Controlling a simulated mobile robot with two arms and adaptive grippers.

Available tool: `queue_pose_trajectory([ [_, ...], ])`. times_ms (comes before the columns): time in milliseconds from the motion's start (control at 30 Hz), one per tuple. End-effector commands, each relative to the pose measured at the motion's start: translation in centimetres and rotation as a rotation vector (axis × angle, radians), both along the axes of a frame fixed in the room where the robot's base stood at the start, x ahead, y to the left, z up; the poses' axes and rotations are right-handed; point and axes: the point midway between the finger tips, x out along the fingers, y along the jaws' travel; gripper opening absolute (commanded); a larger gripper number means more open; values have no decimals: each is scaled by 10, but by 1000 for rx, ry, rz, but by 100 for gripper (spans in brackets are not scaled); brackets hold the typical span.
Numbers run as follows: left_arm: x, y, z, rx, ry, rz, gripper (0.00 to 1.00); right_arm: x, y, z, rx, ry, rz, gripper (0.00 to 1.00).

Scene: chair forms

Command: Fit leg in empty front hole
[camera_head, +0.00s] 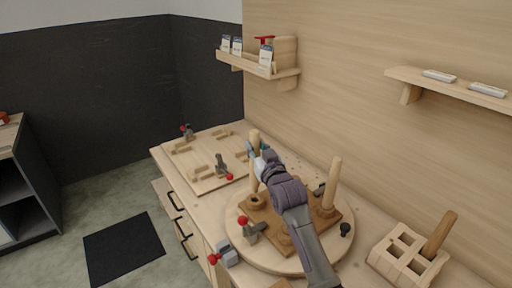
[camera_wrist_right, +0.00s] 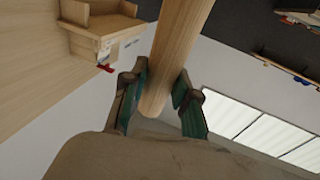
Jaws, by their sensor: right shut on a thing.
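My right gripper (camera_head: 262,158) is shut on a light wooden leg (camera_head: 254,140), which it holds nearly upright. In the right wrist view, the leg (camera_wrist_right: 178,50) runs between the two green-padded fingers (camera_wrist_right: 160,98). The leg's lower part shows below the gripper, close to a raised round socket with a dark hole (camera_head: 255,201) on the brown seat board (camera_head: 323,230). I cannot tell whether its lower end touches anything. Another light leg (camera_head: 333,182) stands upright in a socket at the board's right. My arm hides part of the board. My left gripper is not in view.
The board lies on a round wooden disc (camera_head: 236,232). Red-tipped clamps (camera_head: 250,232) stand at its near left. A slotted wooden rack (camera_head: 405,257) at right holds a darker leg (camera_head: 439,234). A fixture panel (camera_head: 205,180) lies behind left. Shelves (camera_head: 257,68) hang on the wall.

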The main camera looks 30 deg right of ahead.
Motion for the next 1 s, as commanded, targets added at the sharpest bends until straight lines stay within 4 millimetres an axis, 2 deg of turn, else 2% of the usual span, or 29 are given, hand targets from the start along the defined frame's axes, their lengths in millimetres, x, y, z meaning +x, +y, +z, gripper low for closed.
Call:
queue_pose_trajectory([
  [433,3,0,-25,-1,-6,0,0,0,0,-24,0,-2,0,0],
  [1000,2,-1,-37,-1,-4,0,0,0,0,-45,0,-1,0,0],
])
